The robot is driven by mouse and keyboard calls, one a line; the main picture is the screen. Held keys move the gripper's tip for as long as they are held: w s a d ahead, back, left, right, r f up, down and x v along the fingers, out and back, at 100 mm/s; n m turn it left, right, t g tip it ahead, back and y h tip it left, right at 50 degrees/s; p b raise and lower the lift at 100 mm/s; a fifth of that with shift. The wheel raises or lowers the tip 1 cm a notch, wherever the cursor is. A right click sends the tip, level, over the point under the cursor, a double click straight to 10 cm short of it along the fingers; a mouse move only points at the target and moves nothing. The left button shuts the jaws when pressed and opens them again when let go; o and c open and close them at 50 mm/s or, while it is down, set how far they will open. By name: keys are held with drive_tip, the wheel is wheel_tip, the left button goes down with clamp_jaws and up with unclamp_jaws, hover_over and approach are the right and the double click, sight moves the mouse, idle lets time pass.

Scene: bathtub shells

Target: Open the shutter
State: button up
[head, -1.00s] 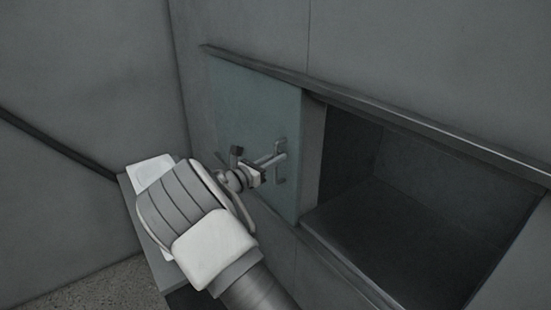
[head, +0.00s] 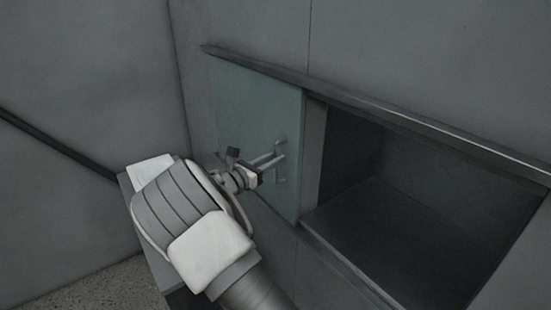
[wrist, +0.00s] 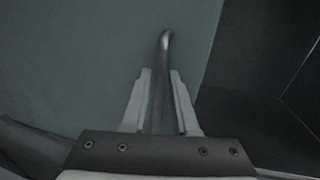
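The shutter (head: 258,105) is a flat grey-green panel under a rail, standing to the left of a dark, uncovered recess (head: 425,190). Its handle (head: 281,179) is a slim upright bar near the panel's right edge. My gripper (head: 281,157) is at the handle with its two fingers apart. In the wrist view, the fingers of my gripper (wrist: 160,72) lie on either side of the handle (wrist: 166,42), with a gap visible around it. The fingers hide little of the handle in the head view.
A long rail (head: 400,118) runs above the shutter and the recess. A side wall (head: 80,70) with a dark strip stands at the left. A pale flat object (head: 150,171) lies on a ledge behind my arm.

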drive_tip(key=b+v, duration=0.1)
drive_tip(key=v, duration=1.5)
drive_tip(key=shift+a, duration=0.2)
drive_tip(key=shift+s, duration=0.15)
drive_tip(key=s+d+r+m+g+y, duration=0.2)
drive_tip(key=s+d+m+g, duration=0.35)
drive_tip(key=d, duration=0.55)
drive_tip(key=s+d+r+m+g+y, duration=0.1)
drive_tip(key=s+d+m+g+y, duration=0.3)
drive_tip(key=d+m, duration=0.45)
drive_tip(key=s+d+r+m+y, duration=0.1)
drive_tip(key=s+m+y, duration=0.1)
drive_tip(key=s+m, duration=0.2)
drive_tip(key=s+d+r+m+t+y, duration=0.1)
drive_tip(key=s+m, duration=0.3)
drive_tip(key=s, duration=0.5)
drive_tip(key=s+d+r+m+t+y, duration=0.1)
drive_tip(key=s+r+m+y, duration=0.1)
drive_tip(key=s+m, duration=0.3)
drive_tip(key=shift+s+d+r+y, duration=0.35)
drive_tip(key=shift+s+y, duration=0.55)
drive_tip(key=shift+s, duration=0.3)
